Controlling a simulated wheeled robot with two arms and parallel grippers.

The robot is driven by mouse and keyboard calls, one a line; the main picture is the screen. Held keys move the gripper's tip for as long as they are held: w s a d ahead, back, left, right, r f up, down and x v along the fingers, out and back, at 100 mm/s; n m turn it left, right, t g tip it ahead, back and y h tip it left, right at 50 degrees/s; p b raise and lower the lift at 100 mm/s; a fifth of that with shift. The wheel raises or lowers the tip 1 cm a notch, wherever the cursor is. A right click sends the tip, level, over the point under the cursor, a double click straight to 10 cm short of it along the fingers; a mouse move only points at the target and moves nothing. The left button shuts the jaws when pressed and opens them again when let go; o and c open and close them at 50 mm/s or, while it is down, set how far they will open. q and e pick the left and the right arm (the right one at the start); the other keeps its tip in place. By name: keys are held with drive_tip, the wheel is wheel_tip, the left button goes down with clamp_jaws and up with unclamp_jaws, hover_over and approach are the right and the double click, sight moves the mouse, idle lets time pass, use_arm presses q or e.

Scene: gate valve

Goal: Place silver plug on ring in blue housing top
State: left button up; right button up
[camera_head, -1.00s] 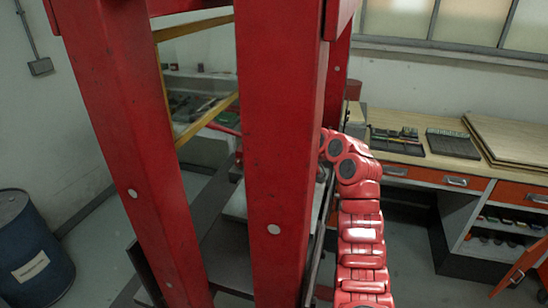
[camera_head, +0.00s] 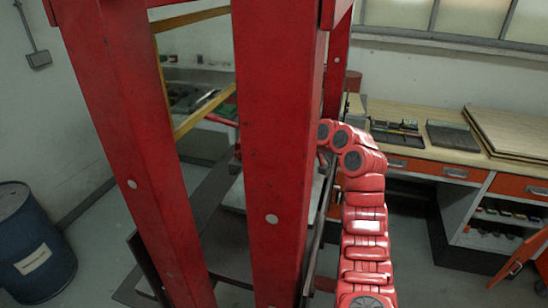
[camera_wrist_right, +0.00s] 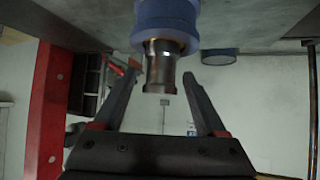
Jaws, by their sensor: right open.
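In the right wrist view a silver plug (camera_wrist_right: 160,72), a stepped metal cylinder, stands end-on against a blue housing (camera_wrist_right: 166,28) that is cut off by the top edge. The picture seems upside down, so the plug appears to be on top of the housing. Whether a ring lies between them I cannot tell. My right gripper (camera_wrist_right: 161,80) is open, with one finger on each side of the plug and visible gaps between. In the head view the right hand and the housing are hidden behind the red post. My left gripper is not in view.
Thick red press posts (camera_head: 278,150) stand close in front of me, beside my right arm. A grey surface (camera_wrist_right: 245,25) bears the housing, with a flat dark blue round thing (camera_wrist_right: 219,57) near its edge. A workbench (camera_head: 440,160) stands right and a blue drum (camera_head: 35,250) left.

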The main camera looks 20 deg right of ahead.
drive_tip(key=b+v, duration=0.4)
drive_tip(key=v, duration=0.7)
drive_tip(key=shift+a, duration=0.1)
